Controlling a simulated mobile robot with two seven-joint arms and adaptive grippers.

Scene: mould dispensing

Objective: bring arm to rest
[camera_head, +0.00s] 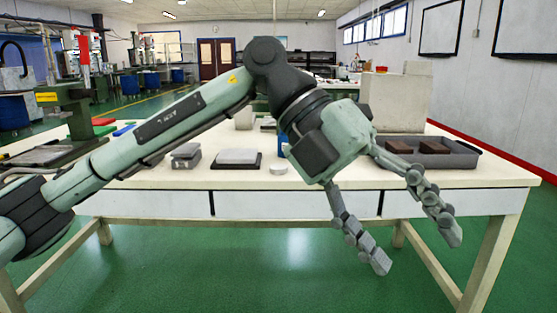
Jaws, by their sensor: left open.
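My left arm comes in from the left and reaches across the view in front of the table. My left gripper (413,252) is open, with its two jointed fingers spread wide and pointing down and to the right. Nothing is between the fingers. The gripper hangs in front of the table's front edge, over the green floor. My right arm and gripper are not in view.
A cream table (330,178) stands behind my arm. On it are a grey tray (462,160) with brown blocks, a scale-like device (238,158), a small grey block (186,152), a white disc (278,170) and a green press (80,115). The floor in front is clear.

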